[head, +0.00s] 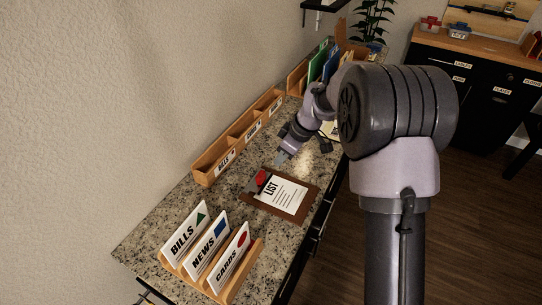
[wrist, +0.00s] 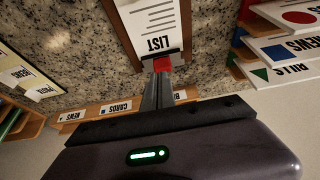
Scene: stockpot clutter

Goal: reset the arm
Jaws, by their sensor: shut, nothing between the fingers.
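My gripper (head: 281,158) is at the end of my arm, above the granite counter, just beyond the clipboard in the head view. In the wrist view my gripper (wrist: 160,78) has its fingers together, with nothing between them. The clipboard (head: 302,213) lies on the counter with a white LIST sheet and a red thing at its clip end. The clipboard also shows in the wrist view (wrist: 121,30), where the fingertips overlap its clip end. I cannot tell how high the fingers are above it.
A card rack (head: 237,284) with BILLS, NEWS and CARDS cards stands at the near end. A wooden compartment box (head: 205,178) runs along the wall. A file holder (head: 298,76) and a plant (head: 372,22) are at the far end. Bare counter (head: 160,216) shows near the wall.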

